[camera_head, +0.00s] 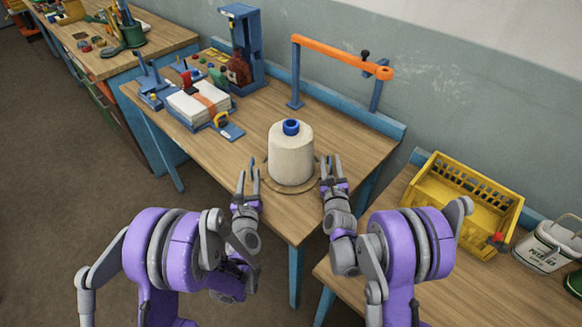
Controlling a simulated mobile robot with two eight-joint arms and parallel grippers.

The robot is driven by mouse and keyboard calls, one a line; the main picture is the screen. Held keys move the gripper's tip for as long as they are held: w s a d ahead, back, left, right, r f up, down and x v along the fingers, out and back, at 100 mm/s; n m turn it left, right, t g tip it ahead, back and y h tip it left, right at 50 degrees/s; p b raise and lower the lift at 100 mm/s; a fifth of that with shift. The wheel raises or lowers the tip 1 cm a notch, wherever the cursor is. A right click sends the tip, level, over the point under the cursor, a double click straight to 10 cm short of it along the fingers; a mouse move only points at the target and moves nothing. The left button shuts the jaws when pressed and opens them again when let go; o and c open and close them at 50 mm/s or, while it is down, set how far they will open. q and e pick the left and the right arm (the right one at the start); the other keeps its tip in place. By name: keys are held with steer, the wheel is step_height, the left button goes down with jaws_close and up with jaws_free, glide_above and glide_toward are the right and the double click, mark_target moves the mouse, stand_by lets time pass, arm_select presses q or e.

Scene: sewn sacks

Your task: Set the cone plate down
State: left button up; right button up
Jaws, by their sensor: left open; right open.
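The cone plate (265,186) is a round, flat, brown disc lying on the wooden table, mostly hidden under a large cream thread cone (290,160). The cone stands upright on it with a blue core (291,127) at the top. My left gripper (249,164) is open beside the left of the plate and cone. My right gripper (330,163) is open close to the right of the cone. Neither gripper holds anything. I cannot tell whether the fingertips touch the plate's rim.
An orange bar on blue posts (340,55) stands behind the cone. A stack of white cloth (198,103) and blue tools are at the left. A yellow crate (461,208) and white container (547,247) are on the right table. Bare tabletop (215,155) lies left of the cone.

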arm_select(q)
steer(key=shift+s, duration=0.55)
arm_select(e)
steer(key=shift+s, duration=0.3)
steer(key=s, duration=0.7)
steer(key=shift+d, duration=0.1)
